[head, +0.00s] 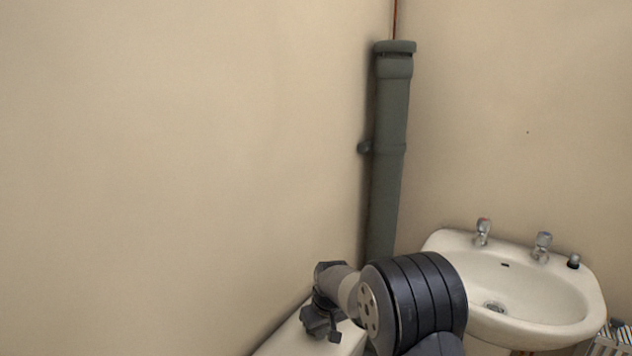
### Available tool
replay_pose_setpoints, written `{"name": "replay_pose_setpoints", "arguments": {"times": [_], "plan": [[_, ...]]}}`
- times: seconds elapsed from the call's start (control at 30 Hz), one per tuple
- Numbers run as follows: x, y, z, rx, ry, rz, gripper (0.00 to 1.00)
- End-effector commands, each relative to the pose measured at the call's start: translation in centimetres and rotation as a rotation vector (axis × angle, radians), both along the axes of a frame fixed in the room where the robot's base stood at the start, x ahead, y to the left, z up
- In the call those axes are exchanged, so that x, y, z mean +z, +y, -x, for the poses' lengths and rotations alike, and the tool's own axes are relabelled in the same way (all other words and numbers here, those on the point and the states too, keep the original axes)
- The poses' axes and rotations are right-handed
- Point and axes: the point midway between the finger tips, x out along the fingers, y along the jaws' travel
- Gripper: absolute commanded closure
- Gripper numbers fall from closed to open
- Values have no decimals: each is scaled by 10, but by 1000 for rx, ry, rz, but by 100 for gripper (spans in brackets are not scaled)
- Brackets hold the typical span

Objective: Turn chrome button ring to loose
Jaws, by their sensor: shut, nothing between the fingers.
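My gripper (321,328) is at the bottom centre of the head view, pointing down over a white surface (288,341) with a straight edge, which may be a cistern top. The gripper is shut and holds nothing. I cannot see the chrome button ring; my gripper and arm cover part of the white surface, and the picture's lower edge cuts it off. I cannot tell whether the gripper touches anything there.
A grey-green pipe (390,140) stands in the wall corner behind my arm. To the right, a white washbasin (530,300) carries two taps, a left tap (482,232) and a right tap (542,246), and a small dark-topped item (573,262). The left wall is bare.

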Motion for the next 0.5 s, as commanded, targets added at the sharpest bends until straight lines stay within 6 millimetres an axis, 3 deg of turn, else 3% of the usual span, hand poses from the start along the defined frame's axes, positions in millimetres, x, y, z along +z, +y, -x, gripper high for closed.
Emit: {"name": "replay_pose_setpoints", "arguments": {"times": [0.5], "plan": [[2,-13,-4,-1,-6,-1,100]]}}
